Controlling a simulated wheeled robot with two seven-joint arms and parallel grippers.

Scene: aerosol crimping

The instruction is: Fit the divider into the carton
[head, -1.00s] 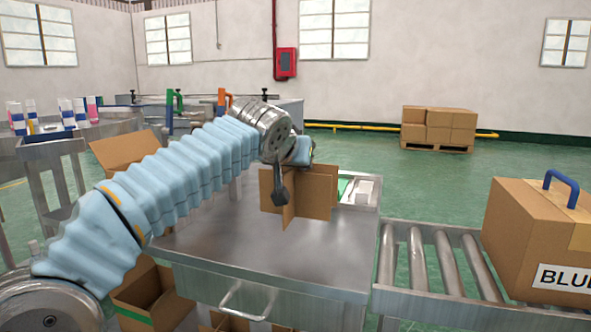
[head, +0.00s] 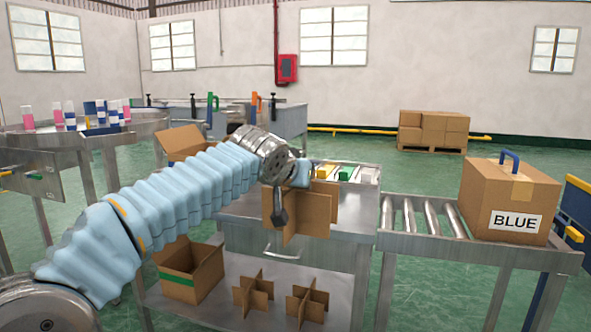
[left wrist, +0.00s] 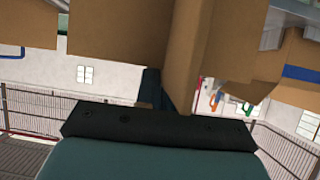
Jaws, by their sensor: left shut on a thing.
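My left gripper (head: 281,200) is shut on a brown cardboard divider (head: 318,212) of crossed panels. It holds the divider upright in front of the steel table, with the arm hiding part of the table. In the left wrist view the divider (left wrist: 190,45) fills the upper middle, above the dark gripper body (left wrist: 150,125). An open carton (head: 182,140) shows partly behind my left arm, with a flap up; its inside is hidden. Another open carton (head: 180,288) with a green stripe stands on the lower shelf. My right gripper is not in view.
Two more dividers (head: 253,293) (head: 307,300) stand on the lower shelf (head: 225,318). A roller conveyor (head: 424,218) on the right carries a closed carton marked BLUE (head: 512,200). Small yellow and green items (head: 346,173) lie at the table's back. Open green floor lies behind.

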